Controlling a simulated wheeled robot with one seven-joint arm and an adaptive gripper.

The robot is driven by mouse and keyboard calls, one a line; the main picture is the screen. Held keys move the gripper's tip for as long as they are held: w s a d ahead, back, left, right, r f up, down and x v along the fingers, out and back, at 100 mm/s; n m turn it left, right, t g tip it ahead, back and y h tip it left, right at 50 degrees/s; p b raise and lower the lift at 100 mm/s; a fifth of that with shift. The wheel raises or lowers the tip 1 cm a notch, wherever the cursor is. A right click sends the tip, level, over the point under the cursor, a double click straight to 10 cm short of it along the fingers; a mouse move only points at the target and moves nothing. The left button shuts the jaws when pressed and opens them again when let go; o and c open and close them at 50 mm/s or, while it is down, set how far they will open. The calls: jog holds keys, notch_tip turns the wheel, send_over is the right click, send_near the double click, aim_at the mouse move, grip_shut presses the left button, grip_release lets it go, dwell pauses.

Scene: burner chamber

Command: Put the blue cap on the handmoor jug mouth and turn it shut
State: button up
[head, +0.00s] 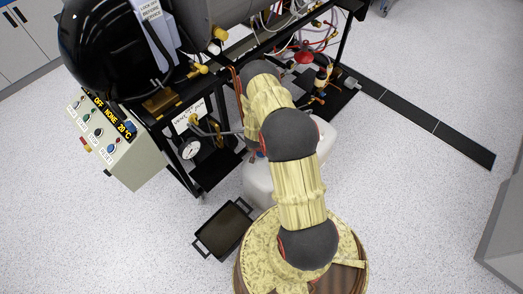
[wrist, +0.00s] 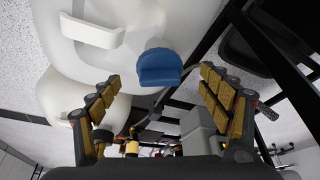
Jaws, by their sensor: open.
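The blue cap (wrist: 159,68) shows in the wrist view against the white jug (wrist: 135,25); I cannot tell whether it sits on the mouth. My gripper (wrist: 160,78) is open, with one fingertip to each side of the cap in the picture. Gaps show between the cap and both fingers, and nothing is held. In the head view the white jug (head: 257,183) stands on the floor beside the black rig, largely behind my arm. My gripper and the jug's mouth are hidden there.
The black-framed rig with a pressure gauge (head: 190,149) and hoses stands close by. A control box (head: 113,140) is at left. A black tray (head: 223,230) lies on the floor left of my base.

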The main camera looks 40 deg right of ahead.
jog(key=shift+r+p, duration=2.05)
jog(key=shift+r, duration=0.65)
